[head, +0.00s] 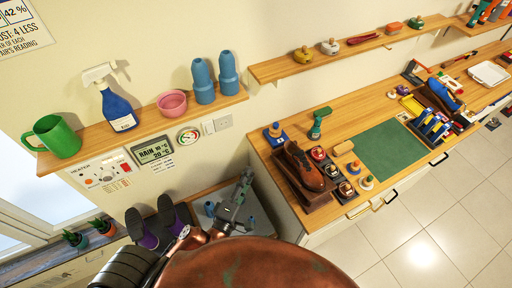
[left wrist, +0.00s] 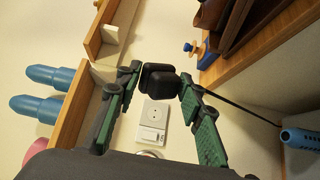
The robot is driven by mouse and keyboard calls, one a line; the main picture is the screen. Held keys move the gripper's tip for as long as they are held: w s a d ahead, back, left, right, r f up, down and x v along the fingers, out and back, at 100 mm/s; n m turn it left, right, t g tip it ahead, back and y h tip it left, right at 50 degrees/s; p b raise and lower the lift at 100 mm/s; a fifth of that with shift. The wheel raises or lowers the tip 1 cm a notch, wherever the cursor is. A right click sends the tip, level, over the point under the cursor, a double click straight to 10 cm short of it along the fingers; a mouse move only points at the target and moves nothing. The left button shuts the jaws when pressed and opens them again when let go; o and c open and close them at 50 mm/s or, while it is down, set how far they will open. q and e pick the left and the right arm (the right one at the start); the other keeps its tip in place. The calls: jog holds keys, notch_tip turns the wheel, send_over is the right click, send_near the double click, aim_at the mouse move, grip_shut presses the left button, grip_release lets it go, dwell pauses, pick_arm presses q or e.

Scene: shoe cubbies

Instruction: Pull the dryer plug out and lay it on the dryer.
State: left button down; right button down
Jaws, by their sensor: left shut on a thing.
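My left gripper (head: 244,180) is shut on the black plug (left wrist: 160,79), held between its green fingers (left wrist: 160,72) in the left wrist view. The plug is clear of the white wall socket (left wrist: 153,122), whose face shows bare behind it. A dark cord runs from near the plug to the right, towards the blue dryer (left wrist: 302,138), partly cut off by the picture edge. In the head view blue parts (head: 250,222) show beside my gripper on the low bench, partly hidden by my arm. My right gripper is not in view.
The wall shelf (head: 130,129) above holds a green mug (head: 58,137), a spray bottle (head: 116,108), a pink bowl (head: 172,103) and two blue bottles (head: 204,81). A wooden counter (head: 345,115) with shoe-care items stands to the right. Purple shoes (head: 172,215) stand left of my gripper.

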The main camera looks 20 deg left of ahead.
pick_arm(q)
jog(key=c, duration=1.3)
grip_release()
jog(key=shift+d+r, duration=0.1)
jog(key=shift+r, duration=0.05)
jog(key=shift+o, duration=0.4)
